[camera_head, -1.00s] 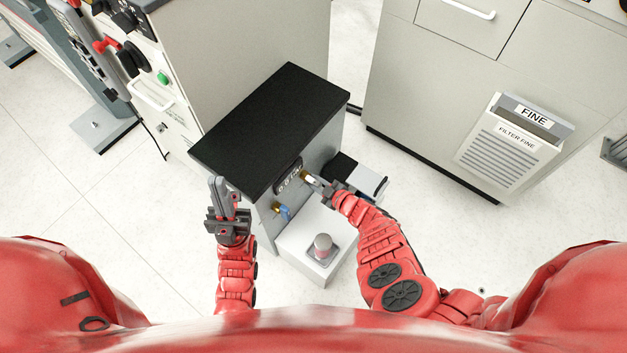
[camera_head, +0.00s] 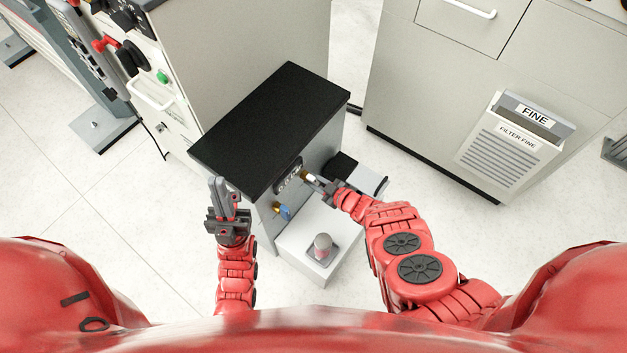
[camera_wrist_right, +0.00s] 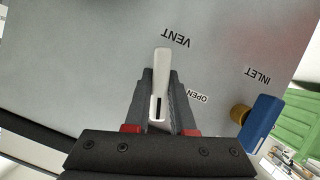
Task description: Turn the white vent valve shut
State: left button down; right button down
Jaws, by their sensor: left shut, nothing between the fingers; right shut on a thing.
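The white vent valve handle (camera_wrist_right: 161,75) is between the fingers of my right gripper (camera_wrist_right: 160,105) in the right wrist view. It points up in that picture, toward the VENT label (camera_wrist_right: 175,38); the OPEN label (camera_wrist_right: 193,96) is to its right. In the head view my right gripper (camera_head: 316,182) is at the front panel of the black-topped cabinet (camera_head: 270,125), shut on the handle, which is mostly hidden there. My left gripper (camera_head: 223,190) is shut and empty, left of the cabinet.
A blue inlet valve handle (camera_wrist_right: 262,122) is beside the vent valve; it also shows in the head view (camera_head: 284,212). A light block with a round pinkish-grey piece (camera_head: 322,243) stands below the panel. A filter box (camera_head: 515,150) hangs on the right cabinet.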

jog(key=shift+f+m+g+y+b, duration=0.1)
jog(key=shift+m+g+y+b, duration=0.35)
jog(key=shift+m+b, duration=0.6)
jog(key=shift+b, duration=0.3)
jog(key=shift+g, duration=0.25)
jog(key=c, duration=0.8)
grip_release()
jog(key=shift+o, duration=0.2)
